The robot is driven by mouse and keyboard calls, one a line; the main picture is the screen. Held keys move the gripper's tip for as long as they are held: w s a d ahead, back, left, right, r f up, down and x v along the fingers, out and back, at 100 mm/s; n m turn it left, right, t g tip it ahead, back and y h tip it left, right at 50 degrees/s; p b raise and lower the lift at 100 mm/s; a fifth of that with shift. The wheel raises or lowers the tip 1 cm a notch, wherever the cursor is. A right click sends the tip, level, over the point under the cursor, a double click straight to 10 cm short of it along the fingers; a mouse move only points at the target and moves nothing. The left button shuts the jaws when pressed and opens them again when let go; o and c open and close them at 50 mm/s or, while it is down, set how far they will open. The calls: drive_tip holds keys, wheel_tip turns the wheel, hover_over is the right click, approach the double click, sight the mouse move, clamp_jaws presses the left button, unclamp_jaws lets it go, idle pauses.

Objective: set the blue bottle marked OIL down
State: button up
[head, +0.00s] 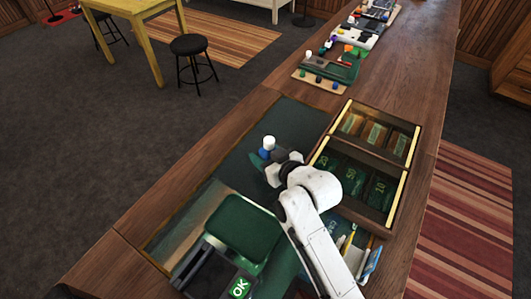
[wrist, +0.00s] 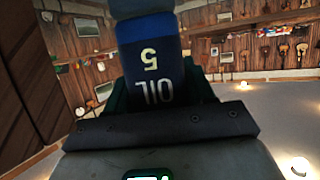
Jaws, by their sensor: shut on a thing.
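The blue bottle marked OIL (head: 265,154) has a white cap and stands out past the end of my arm in the head view, above the dark green mat (head: 243,165) on the counter. My gripper (head: 274,168) is shut on it; the arm's end hides part of the bottle. In the wrist view the bottle (wrist: 152,75) shows the upside-down label "OIL 5" between the dark green fingers of my gripper (wrist: 158,92). I cannot tell whether its base touches the mat.
A wooden cash tray (head: 405,168) with notes is right of my gripper. A green padded piece (head: 242,226) and a device with an OK key (head: 240,288) are nearer. A green tray of small items (head: 342,68) stands farther along the wooden counter (head: 282,100). Bare mat lies left of the bottle.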

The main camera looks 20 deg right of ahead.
drive_tip(key=shift+f, duration=0.1)
drive_tip(key=o, duration=1.1)
drive_tip(key=shift+o, duration=0.2)
drive_tip(key=shift+s, duration=0.1)
drive_tip(key=b+v, duration=0.3)
drive_tip(key=v, duration=0.9)
